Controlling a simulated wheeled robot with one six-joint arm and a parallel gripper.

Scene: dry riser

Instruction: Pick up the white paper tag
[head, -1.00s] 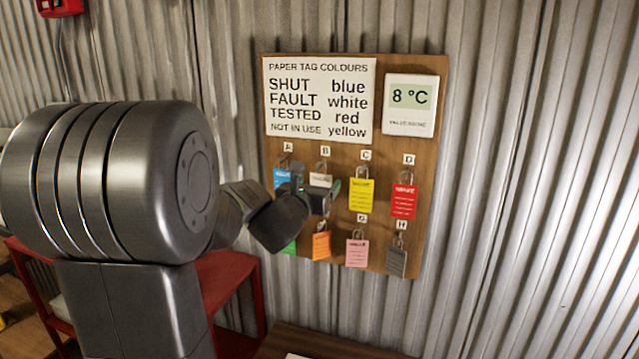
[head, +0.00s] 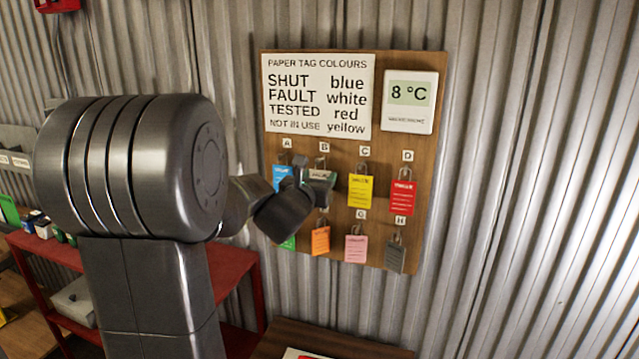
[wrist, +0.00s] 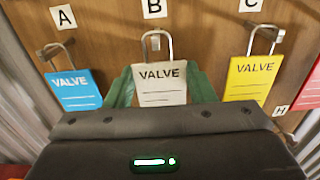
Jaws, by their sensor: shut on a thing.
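The white paper tag (wrist: 162,82), printed VALVE, hangs by its shackle under label B in the wrist view. It also shows, partly hidden, in the head view (head: 322,175). My gripper (wrist: 160,90) has a green finger on each side of the tag and is shut on it. The gripper body hides the tag's lower part. The shackle loop is at the hook of B; I cannot tell whether it rests on it. In the head view my gripper (head: 318,188) is at the board, over the B place.
A blue tag (wrist: 76,90) hangs close on the left and a yellow tag (wrist: 248,78) on the right. A red tag (head: 402,196) hangs farther right. Orange (head: 320,240), pink (head: 355,248) and grey (head: 395,257) tags hang below. A red shelf (head: 232,268) stands at lower left.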

